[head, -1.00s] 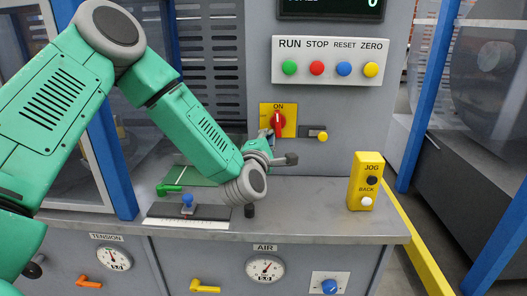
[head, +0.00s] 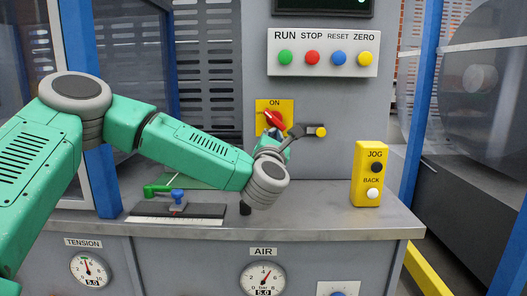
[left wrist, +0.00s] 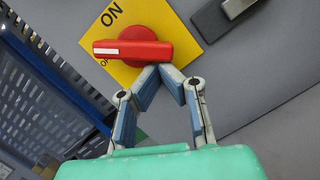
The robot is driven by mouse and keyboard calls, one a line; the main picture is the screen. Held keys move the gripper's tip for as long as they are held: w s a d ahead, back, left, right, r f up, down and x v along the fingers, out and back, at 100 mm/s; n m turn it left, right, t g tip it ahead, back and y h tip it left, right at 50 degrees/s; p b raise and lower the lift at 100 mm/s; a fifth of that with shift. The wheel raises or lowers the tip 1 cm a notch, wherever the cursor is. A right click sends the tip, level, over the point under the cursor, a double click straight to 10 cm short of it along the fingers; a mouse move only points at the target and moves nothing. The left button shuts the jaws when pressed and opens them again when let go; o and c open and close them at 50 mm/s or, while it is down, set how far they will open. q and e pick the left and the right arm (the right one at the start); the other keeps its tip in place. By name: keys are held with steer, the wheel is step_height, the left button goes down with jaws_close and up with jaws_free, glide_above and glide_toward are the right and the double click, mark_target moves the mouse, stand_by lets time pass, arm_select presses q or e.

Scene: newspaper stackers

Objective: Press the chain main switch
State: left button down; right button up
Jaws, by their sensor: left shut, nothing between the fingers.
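A red rotary switch (head: 274,119) sits on a yellow plate marked ON, on the grey machine front; I take it for the main switch. In the left wrist view the red knob (left wrist: 133,49) lies turned, its white mark pointing between the ON label and the small label beside it. My left gripper (head: 274,131) is shut and empty just below the knob. In the left wrist view its fingertips (left wrist: 160,68) meet at the knob's lower edge, touching or nearly so. The wrist hides part of the plate in the head view. My right gripper is not in view.
A dark latch with a yellow knob (head: 321,132) is right of the switch. Above is a button panel (head: 323,53). A yellow JOG box (head: 368,172) stands on the ledge at right. A blue-handled slider (head: 178,198) and green handle (head: 157,190) lie below my arm.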

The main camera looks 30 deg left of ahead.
arm_select(q)
steer(key=shift+w+d+r+n+y+b, duration=0.15)
steer(key=shift+d+n+y+b, duration=0.15)
steer(key=shift+n+b, duration=0.85)
steer(key=shift+w+d+r+n+y+b, duration=0.1)
steer(key=shift+d+n+y+b, duration=0.2)
steer(key=shift+n+b, duration=0.85)
steer(key=shift+w+d+r+n+y+b, duration=0.25)
steer(key=shift+n+b, duration=0.45)
steer(key=shift+b, duration=0.8)
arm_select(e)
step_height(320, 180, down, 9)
arm_select(q)
steer(key=shift+s, duration=0.1)
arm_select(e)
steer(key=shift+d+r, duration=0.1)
arm_select(q)
steer(key=shift+f, duration=0.1)
